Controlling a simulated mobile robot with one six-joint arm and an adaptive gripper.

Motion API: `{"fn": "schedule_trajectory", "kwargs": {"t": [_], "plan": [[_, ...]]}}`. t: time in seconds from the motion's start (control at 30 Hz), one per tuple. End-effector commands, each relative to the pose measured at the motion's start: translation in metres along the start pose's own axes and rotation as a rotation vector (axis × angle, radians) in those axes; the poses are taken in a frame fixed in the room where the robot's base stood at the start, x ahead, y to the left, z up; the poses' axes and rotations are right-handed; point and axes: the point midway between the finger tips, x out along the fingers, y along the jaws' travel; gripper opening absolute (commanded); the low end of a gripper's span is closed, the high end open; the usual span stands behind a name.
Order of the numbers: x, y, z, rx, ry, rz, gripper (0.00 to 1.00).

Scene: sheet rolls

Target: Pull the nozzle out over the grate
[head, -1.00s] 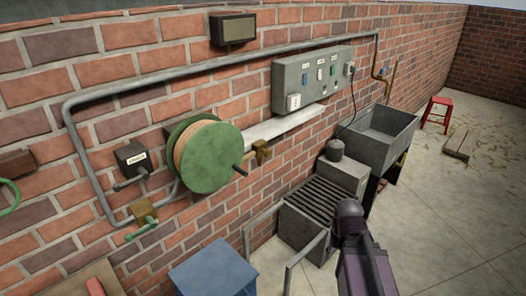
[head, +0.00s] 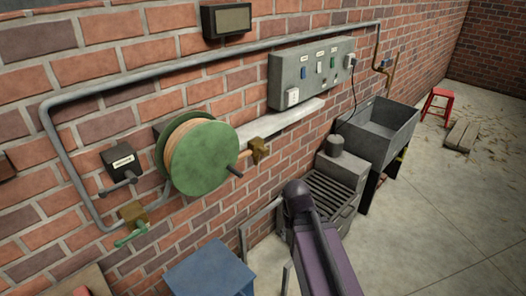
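A green hose reel (head: 203,158) with tan hose wound on it is fixed to the brick wall. A brass-coloured fitting (head: 257,151), which looks like the nozzle, sits just right of the reel by the wall, with a short tan piece running toward the reel. The dark slatted grate (head: 328,193) is low down, right of the reel, partly hidden behind my arm. My purple arm with its dark rounded joint rises from the bottom, in front of the grate. My gripper itself does not show, and nothing is seen touching the nozzle.
A blue box-like stand (head: 209,270) is below the reel, and grey metal bars (head: 244,243) stand beside it. A grey sink (head: 378,132) is beyond the grate. A brass valve with a green handle (head: 133,221) is at left. The concrete floor (head: 440,220) at right is open.

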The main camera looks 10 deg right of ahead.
Motion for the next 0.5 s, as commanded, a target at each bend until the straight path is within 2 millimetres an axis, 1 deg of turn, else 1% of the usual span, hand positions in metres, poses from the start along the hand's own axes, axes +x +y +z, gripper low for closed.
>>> {"fn": "schedule_trajectory", "kwargs": {"t": [0.27,0.4,0.5], "plan": [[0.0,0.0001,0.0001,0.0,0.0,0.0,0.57],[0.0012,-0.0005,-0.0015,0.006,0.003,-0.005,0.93],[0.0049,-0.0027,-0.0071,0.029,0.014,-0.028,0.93]]}}
